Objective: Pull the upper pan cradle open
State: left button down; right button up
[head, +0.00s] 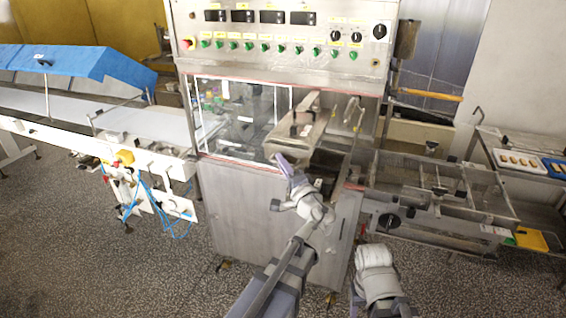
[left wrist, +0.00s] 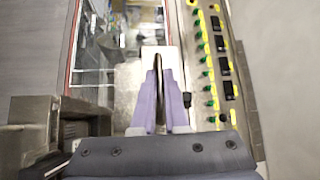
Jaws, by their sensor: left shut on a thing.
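The upper pan cradle (head: 300,132) is a brushed metal box with a dark handle. It sticks out toward me from the opening in the front of the machine, below the control panel. My left gripper (head: 284,166) is at its near lower end, with its fingers pointing up at it. In the left wrist view the two lilac fingers (left wrist: 160,75) are close together against a pale metal surface (left wrist: 130,85).
The control panel (head: 280,38) with green buttons is above the opening. A clear window (head: 238,115) is left of the cradle. A white conveyor (head: 150,124) stands at left, and a metal frame table (head: 440,190) at right. The speckled floor in front is clear.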

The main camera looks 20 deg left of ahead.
pick_arm(q)
jog(key=shift+s, duration=0.2)
jog(key=c, duration=1)
grip_release()
jog(key=shift+o, duration=0.2)
jog(key=b+v, duration=0.1)
jog(key=v, duration=0.6)
jog(key=shift+s+d, duration=0.25)
jog(key=shift+d, duration=0.05)
jog(key=shift+f, duration=0.1)
